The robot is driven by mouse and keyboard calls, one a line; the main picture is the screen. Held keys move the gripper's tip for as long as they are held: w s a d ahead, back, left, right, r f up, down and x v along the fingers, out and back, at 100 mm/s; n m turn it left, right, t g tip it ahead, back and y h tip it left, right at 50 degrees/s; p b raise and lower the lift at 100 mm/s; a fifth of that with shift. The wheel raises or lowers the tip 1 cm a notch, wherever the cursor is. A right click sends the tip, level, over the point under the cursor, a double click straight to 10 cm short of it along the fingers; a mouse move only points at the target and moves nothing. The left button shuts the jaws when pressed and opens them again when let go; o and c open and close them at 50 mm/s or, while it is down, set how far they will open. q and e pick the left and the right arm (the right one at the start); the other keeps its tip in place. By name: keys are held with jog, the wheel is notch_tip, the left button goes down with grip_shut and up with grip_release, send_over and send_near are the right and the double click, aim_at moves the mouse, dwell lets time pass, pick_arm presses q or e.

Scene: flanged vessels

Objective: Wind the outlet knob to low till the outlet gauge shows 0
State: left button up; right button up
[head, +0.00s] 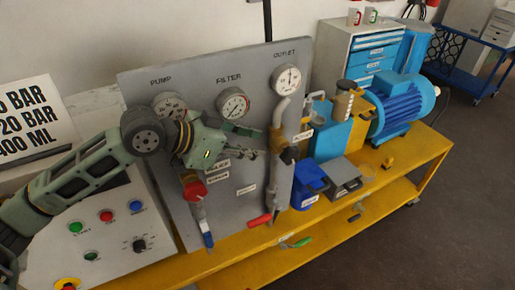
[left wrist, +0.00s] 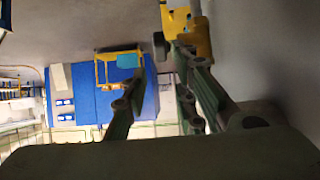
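The outlet gauge (head: 287,80) is a round white dial at the top right of the grey panel (head: 240,190), under the word OUTLET. Its needle looks roughly upright, but the scale is too small to read. Below it, a brass-yellow valve body (head: 278,140) sits on the grey outlet pipe, with a dark knob (head: 289,155) on it. The left wrist view shows the yellow body (left wrist: 202,42) and a dark round knob (left wrist: 160,45) at the top. My left gripper (head: 253,154) is open and empty, just left of the valve, its fingers apart. No contact with the knob shows. My right gripper is out of view.
A blue container (head: 309,183) and blue pump (head: 400,105) stand right on the yellow bench (head: 433,148).

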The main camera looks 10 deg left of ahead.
pick_arm(q)
jog(key=r+g+y+p, duration=0.1)
jog(key=g+y+p, duration=0.3)
jog(key=y, duration=0.2)
send_over(288, 149)
jog(key=s+a, duration=0.1)
jog(key=a, duration=0.1)
jog(key=p+x, duration=0.1)
jog(key=x, duration=0.2)
jog(key=p+x, duration=0.1)
jog(key=x, duration=0.3)
jog(key=shift+s+d, duration=0.2)
jog(key=shift+s, duration=0.05)
grip_shut()
